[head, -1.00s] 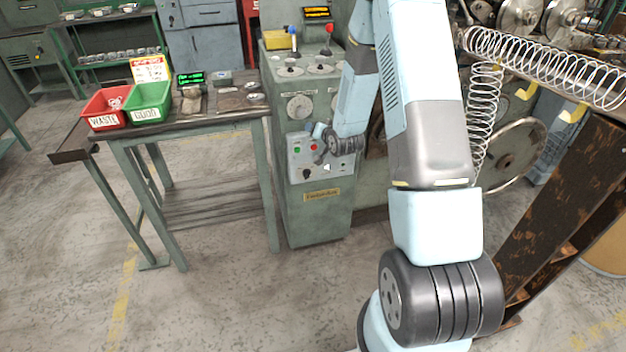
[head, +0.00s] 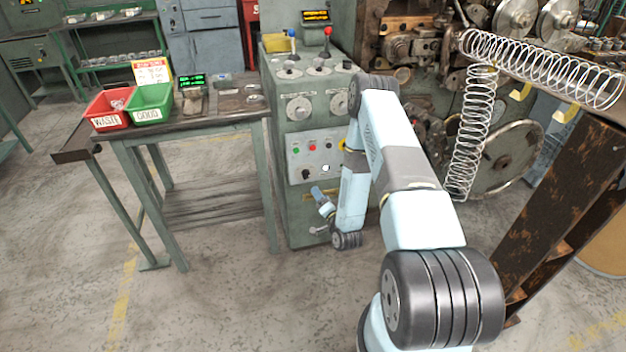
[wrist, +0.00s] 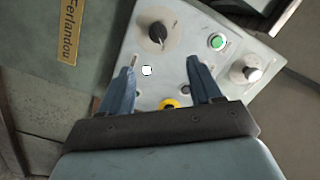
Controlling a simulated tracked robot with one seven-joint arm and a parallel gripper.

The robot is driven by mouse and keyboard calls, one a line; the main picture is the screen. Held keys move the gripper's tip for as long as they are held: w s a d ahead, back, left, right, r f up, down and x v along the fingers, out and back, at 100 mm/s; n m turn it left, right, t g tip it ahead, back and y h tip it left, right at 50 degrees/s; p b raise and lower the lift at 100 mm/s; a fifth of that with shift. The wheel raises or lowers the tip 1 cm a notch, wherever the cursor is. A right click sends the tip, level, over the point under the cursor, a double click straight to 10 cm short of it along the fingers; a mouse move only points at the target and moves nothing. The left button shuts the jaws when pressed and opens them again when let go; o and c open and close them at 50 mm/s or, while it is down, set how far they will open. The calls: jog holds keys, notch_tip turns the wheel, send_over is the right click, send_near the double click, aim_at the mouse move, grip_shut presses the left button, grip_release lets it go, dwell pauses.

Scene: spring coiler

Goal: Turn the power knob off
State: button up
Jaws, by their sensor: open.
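The control panel (head: 341,143) is on the front of the green machine and carries several buttons and knobs. A black rotary knob (head: 306,173) sits at its lower left; it also shows near the top of the wrist view (wrist: 157,35). I cannot read a label marking it as power. My gripper (wrist: 160,66) is open and empty, its two fingers pointing at the panel. The black knob lies ahead of the fingertips, apart from them. A white button (wrist: 147,70) shows between the fingers. In the head view my wrist hangs in front of the cabinet, below the panel.
A green button (wrist: 217,42), a silver knob (wrist: 244,72) and a yellow button (wrist: 169,104) are close to the fingers. A workbench (head: 190,128) with red and green bins stands left. A rusty frame (head: 560,210) and a long spring are at right.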

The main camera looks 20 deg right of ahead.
aim_at(309, 177)
jog(key=w, duration=0.4)
jog(key=w+a, duration=0.1)
jog(key=w, duration=0.7)
jog(key=shift+w+a+f, duration=0.35)
jog(key=shift+w+f, duration=0.05)
jog(key=shift+c, duration=0.5)
